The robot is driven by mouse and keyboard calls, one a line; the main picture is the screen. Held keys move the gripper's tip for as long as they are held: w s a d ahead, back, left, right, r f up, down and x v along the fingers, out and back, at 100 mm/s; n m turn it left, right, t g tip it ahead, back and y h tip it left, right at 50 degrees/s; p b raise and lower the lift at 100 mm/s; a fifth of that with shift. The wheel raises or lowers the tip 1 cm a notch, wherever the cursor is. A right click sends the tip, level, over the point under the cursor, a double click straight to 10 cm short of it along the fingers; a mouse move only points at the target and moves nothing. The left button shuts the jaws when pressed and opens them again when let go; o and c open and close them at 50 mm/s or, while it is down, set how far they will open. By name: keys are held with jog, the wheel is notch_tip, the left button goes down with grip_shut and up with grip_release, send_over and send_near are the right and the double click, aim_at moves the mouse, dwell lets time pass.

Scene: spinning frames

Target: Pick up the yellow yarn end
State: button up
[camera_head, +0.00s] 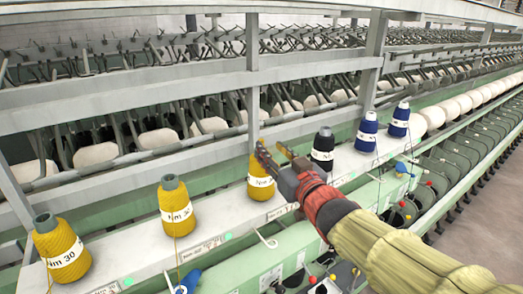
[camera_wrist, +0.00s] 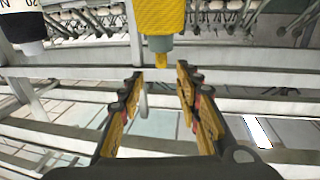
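Three yellow yarn bobbins show in the head view: one at far left (camera_head: 62,236), one in the middle (camera_head: 173,196) and one partly behind my gripper (camera_head: 257,190). My gripper (camera_head: 274,151) is at the top of this third bobbin. In the wrist view my gripper (camera_wrist: 158,82) is open, with nothing seen held. There a yellow bobbin (camera_wrist: 158,14) with a grey tube end is at the top. A small yellow piece (camera_wrist: 160,62) shows at the tube end, between the fingers; I cannot tell if it is the yarn end. Thin yellow strands hang below the two left bobbins.
A black bobbin (camera_head: 322,150) stands just right of my gripper, with blue bobbins (camera_head: 367,133) beyond. The bobbins stand along a white rail (camera_head: 215,225). A grey upright post (camera_head: 252,75) rises behind my gripper. Coloured knobs and a blue part (camera_head: 188,281) are below.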

aim_at(261, 140)
jog(key=p+x, duration=0.2)
jog(key=x, duration=0.5)
jog(key=shift+c, duration=0.4)
jog(key=c, duration=0.7)
jog(key=shift+c, duration=0.3)
